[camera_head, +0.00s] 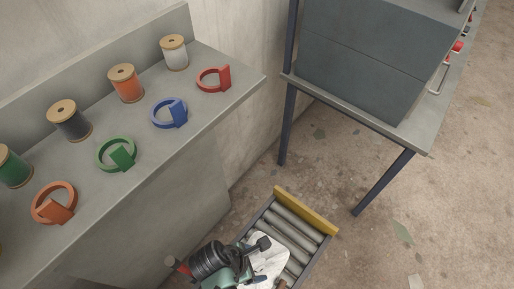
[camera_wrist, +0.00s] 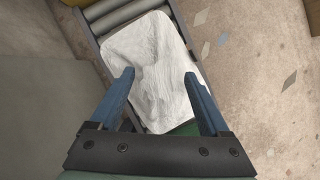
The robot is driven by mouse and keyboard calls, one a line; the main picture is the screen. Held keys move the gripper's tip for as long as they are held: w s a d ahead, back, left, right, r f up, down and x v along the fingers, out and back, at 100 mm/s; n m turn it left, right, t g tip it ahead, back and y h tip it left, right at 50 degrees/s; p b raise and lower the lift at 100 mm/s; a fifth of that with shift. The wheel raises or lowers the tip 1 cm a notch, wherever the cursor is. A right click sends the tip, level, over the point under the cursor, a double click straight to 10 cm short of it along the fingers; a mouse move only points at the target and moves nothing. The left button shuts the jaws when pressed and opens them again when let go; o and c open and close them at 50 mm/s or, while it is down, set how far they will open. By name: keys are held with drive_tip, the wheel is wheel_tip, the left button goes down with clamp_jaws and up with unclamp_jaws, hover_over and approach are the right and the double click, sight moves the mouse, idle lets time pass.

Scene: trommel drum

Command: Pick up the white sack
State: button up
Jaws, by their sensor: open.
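The white sack (camera_wrist: 150,62) lies on a roller conveyor in the wrist view, pale and wrinkled with rounded corners. My gripper (camera_wrist: 160,75) is open in the wrist view, its two blue fingers spread over the near part of the sack. The wrist view does not settle how far above the sack the fingertips are. In the head view the sack (camera_head: 268,255) shows partly at the bottom, and my arm and gripper hide much of it.
The roller conveyor (camera_head: 292,232) has a yellow end stop (camera_head: 305,210). A grey bench (camera_head: 215,105) at left holds spools and coloured ring clamps, including a blue one (camera_head: 169,113). A grey cabinet (camera_head: 365,60) stands on a table (camera_head: 418,138) at right. Debris-strewn floor (camera_head: 350,245) lies right of the conveyor.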

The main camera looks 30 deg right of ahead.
drive_tip(key=shift+d+f, duration=0.1)
drive_tip(key=shift+f, duration=0.15)
clamp_jaws()
drive_tip(key=shift+r, duration=0.1)
idle(1.2)
